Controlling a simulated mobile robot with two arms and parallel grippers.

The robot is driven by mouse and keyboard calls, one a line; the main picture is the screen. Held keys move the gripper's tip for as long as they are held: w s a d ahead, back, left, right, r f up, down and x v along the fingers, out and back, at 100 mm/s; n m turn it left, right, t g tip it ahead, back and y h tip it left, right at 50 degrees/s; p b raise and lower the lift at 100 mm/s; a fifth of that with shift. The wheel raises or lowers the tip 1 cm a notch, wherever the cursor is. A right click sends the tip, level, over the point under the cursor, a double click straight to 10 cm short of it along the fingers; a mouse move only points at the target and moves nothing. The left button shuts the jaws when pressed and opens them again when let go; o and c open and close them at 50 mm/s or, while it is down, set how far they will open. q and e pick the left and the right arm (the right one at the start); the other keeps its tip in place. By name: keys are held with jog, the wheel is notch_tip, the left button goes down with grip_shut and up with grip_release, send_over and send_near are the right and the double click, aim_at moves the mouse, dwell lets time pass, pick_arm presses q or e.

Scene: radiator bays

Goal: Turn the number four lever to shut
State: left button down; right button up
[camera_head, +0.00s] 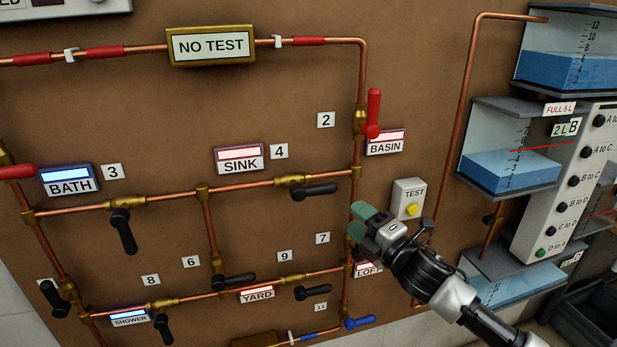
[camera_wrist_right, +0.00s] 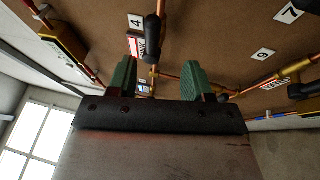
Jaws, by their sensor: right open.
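The number four lever (camera_head: 316,191) is black. It points right, roughly along the copper pipe, from a brass valve (camera_head: 290,181) below the white 4 tag (camera_head: 279,151) and the lit SINK sign (camera_head: 240,158). In the right wrist view a black lever (camera_wrist_right: 152,28) by the 4 tag (camera_wrist_right: 135,20) shows beyond and between my fingers. My right gripper (camera_head: 360,222) has green fingertips, open with nothing between them. In the head view it is right of and below the lever, apart from it. It also shows in the wrist view (camera_wrist_right: 160,80). My left gripper is out of view.
The vertical pipe (camera_head: 357,150) with the red number two lever (camera_head: 373,113) stands just right. The TEST box (camera_head: 408,198) is beside my gripper. My gripper partly hides the LOFT sign (camera_head: 368,269). Other black levers (camera_head: 123,230) sit left and below. Blue-water tanks (camera_head: 510,172) are at right.

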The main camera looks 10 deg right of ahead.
aim_at(327, 193)
jog(key=p+x, duration=0.1)
jog(key=x, duration=0.2)
jog(key=p+x, duration=0.2)
jog(key=x, duration=0.2)
jog(key=r+p+x, duration=0.1)
jog(key=x, duration=0.2)
jog(key=shift+a+r, duration=0.15)
jog(key=shift+a, duration=0.4)
jog(key=shift+w, duration=0.1)
grip_shut()
